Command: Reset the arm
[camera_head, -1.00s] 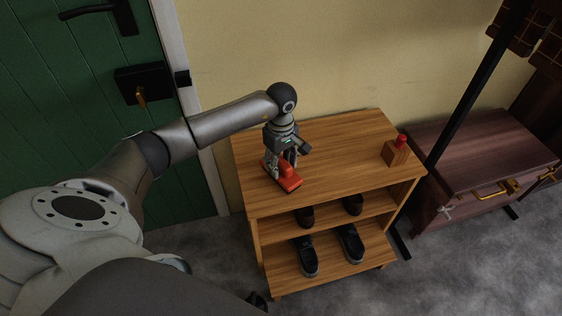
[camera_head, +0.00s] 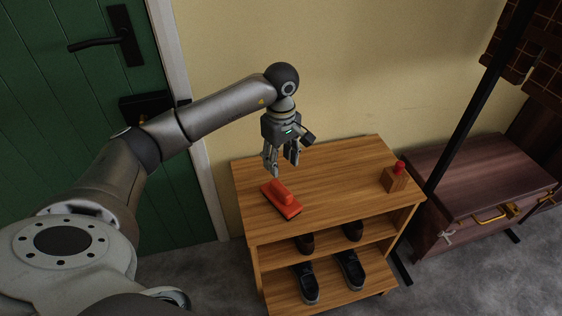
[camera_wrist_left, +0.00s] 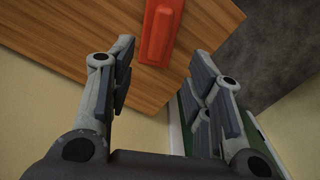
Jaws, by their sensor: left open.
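My left gripper (camera_head: 281,169) is open and empty above the wooden shoe rack. My right gripper is not in view.
The wooden shoe rack (camera_head: 330,180) holds dark shoes (camera_head: 306,282) on its shelves. A wooden block with a red top (camera_head: 395,178) stands at the rack's right end. A dark chest (camera_head: 480,180) and black pole are at right. A green door (camera_head: 60,130) is at left.

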